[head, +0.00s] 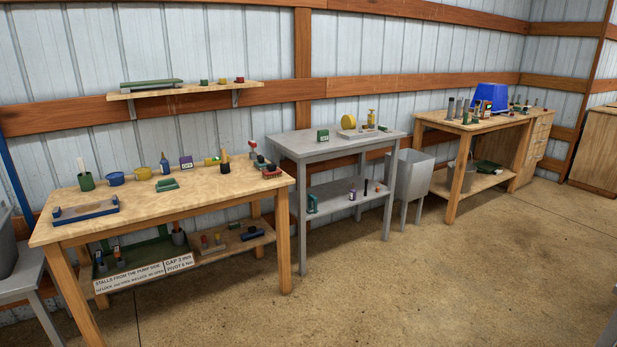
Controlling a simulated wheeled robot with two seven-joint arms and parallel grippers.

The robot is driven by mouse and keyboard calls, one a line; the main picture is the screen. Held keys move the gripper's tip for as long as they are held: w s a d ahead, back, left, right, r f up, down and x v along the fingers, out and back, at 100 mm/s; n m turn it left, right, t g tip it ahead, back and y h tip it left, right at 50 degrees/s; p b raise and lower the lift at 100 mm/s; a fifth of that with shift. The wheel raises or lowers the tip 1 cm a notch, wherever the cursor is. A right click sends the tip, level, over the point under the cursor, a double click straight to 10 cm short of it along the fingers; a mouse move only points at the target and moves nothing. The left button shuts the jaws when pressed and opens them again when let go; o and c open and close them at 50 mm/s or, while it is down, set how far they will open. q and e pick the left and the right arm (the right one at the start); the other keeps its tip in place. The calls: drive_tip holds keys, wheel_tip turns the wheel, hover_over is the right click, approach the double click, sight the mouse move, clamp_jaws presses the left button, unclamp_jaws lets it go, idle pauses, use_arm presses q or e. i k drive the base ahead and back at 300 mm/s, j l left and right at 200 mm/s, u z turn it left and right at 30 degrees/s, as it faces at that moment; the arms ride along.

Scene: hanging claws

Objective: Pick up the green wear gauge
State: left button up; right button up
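I cannot tell for certain which item is the green wear gauge. Several green things show in the head view. A small green block (167,185) lies on the near wooden table. A green box with a pale label (323,135) stands on the grey table. A long green bar (151,84) lies on the wall shelf, with a small green piece (204,82) to its right. A green cup (86,181) holding a pale stick stands at the left of the near table. Neither of my grippers is in view.
The near wooden table (130,207) also bears cups, bottles, a brush and a blue-ended tray (85,211). The grey table (300,148) and a far wooden bench (440,121) stand to the right. A grey bin (410,176) stands between them. The concrete floor in front is clear.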

sight(323, 136)
drive_tip(key=i, duration=0.8)
drive_tip(key=i+j+z, duration=0.1)
drive_tip(key=i, duration=0.7)
drive_tip(key=i+j, duration=0.1)
drive_tip(key=i, duration=0.75)
drive_tip(key=l+z, duration=0.05)
